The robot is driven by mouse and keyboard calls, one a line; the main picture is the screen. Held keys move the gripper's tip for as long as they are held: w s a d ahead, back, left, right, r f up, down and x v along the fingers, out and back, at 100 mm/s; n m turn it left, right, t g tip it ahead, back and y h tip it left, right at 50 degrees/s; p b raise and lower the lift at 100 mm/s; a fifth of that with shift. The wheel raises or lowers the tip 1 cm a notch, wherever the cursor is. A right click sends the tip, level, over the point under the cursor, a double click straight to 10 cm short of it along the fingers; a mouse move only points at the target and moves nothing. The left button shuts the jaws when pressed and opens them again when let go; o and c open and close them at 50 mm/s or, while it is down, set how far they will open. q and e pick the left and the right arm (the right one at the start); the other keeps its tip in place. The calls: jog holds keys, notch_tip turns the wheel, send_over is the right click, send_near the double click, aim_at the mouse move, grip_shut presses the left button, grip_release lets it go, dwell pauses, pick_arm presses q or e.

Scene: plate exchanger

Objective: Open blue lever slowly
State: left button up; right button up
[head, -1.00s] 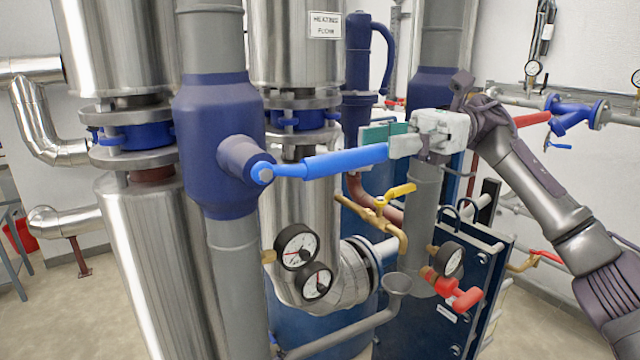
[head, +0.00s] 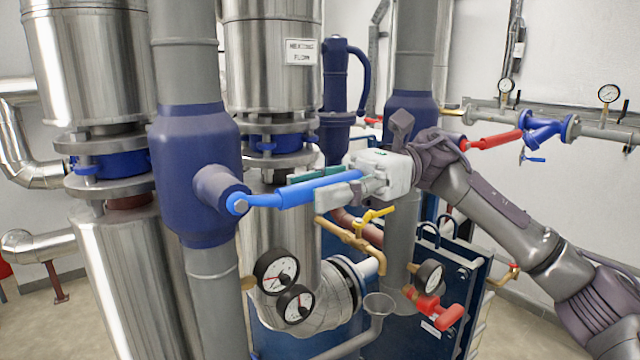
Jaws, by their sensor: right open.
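The blue lever (head: 270,198) sticks out to the right from the hub of the dark blue valve body (head: 197,150) on a grey vertical pipe. It lies nearly level, its outer end slightly higher. My right gripper (head: 312,190) comes in from the right, with its fingers open along the lever's outer part. One green-padded finger shows behind the lever and one light finger in front of it. Whether either finger touches the lever cannot be told. My left gripper is not in view.
Two gauges (head: 284,285) and a yellow-handled valve (head: 372,218) sit below the lever. A red-handled valve (head: 440,312) stands lower right. Large metal-clad pipes (head: 150,270) stand left and behind. A dark blue pipe (head: 336,90) rises behind my right gripper.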

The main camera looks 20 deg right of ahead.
jog(key=shift+c, duration=0.2)
grip_shut()
jog(key=shift+r+t+h+p, duration=0.4)
jog(key=shift+r+h, duration=0.5)
jog(key=shift+h, duration=0.1)
jog(key=shift+o, duration=0.2)
grip_release()
jog(key=shift+f, duration=0.1)
jog(key=v, duration=1.2)
